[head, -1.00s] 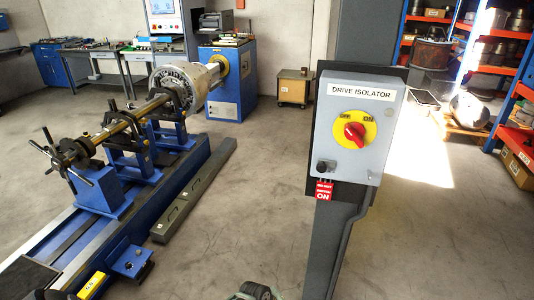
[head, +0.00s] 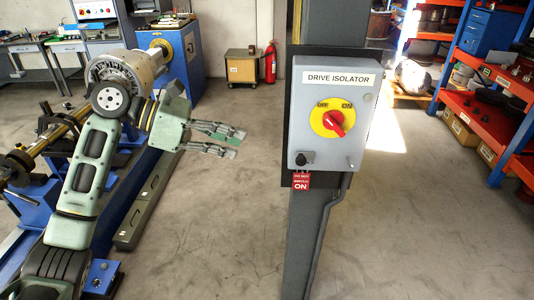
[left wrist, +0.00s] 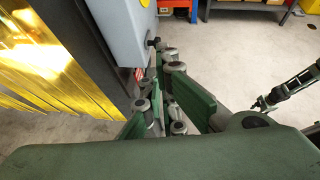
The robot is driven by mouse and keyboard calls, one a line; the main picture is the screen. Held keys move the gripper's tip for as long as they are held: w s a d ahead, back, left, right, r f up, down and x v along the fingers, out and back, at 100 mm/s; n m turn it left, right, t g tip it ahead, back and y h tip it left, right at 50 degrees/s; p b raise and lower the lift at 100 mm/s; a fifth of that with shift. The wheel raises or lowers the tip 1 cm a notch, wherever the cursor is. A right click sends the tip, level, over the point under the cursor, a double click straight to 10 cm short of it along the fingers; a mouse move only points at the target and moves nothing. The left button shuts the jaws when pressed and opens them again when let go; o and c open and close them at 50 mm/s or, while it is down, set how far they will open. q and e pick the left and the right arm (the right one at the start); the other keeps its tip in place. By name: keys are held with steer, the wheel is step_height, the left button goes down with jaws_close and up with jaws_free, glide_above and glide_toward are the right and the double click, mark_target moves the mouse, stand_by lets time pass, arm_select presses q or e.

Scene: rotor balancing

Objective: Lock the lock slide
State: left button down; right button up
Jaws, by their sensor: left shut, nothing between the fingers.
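The grey drive isolator box (head: 333,118) stands upright on a dark post. It carries a red rotary handle (head: 334,121) on a yellow disc marked OFF and ON. A small black knob-like part (head: 304,159), which may be the lock slide, is at its lower left; it also shows in the left wrist view (left wrist: 153,41). I cannot tell its lock position. My left gripper (head: 240,144) is shut and empty, left of the box and apart from it in the head view. Its fingers (left wrist: 170,65) point towards the box's lower part. A dark linkage, apparently my right gripper (left wrist: 264,103), shows at right.
A red tag (head: 301,181) hangs under the box. The blue balancing machine (head: 125,165) with its rotor is behind my left arm. Orange shelving (head: 505,120) stands at right. A yellow curtain (left wrist: 45,70) is close by in the left wrist view. Floor right of the post is clear.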

arm_select(q)
steer(key=shift+d, duration=0.25)
steer(key=p, duration=0.4)
glide_toward(301, 162)
steer(key=x, duration=0.4)
steer(key=shift+d, duration=0.3)
steer(key=shift+x, duration=0.75)
steer(key=shift+a+f, duration=0.1)
steer(key=shift+f, duration=0.05)
